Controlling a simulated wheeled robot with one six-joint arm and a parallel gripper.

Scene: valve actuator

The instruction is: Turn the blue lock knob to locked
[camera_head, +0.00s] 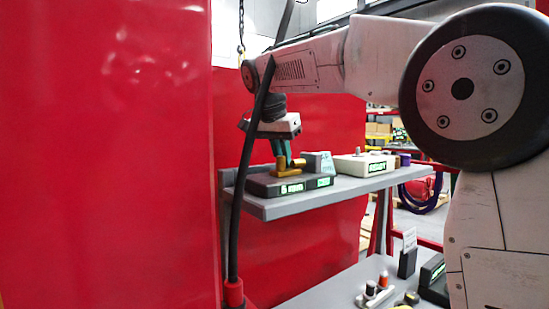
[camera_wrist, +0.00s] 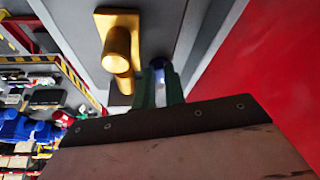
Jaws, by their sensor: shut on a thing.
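The lock knob (camera_wrist: 159,65) shows in the wrist view as a small bluish piece between the green fingers of my gripper (camera_wrist: 160,88). The fingers are shut on it. Most of the knob is hidden by the fingers, and I cannot read its turn position. A brass valve fitting (camera_wrist: 118,45) stands just left of the fingers, apart from them. In the head view my gripper (camera_head: 281,155) points down over the dark valve base (camera_head: 263,188) with lit green labels, right behind the brass fitting (camera_head: 284,168). The knob cannot be made out there.
The valve base sits on a grey shelf (camera_head: 300,205). A grey block (camera_head: 319,163) and a white device (camera_head: 362,165) with a green display stand to the right. A red wall (camera_head: 110,150) is close on the left. A lower table (camera_head: 325,292) holds small parts.

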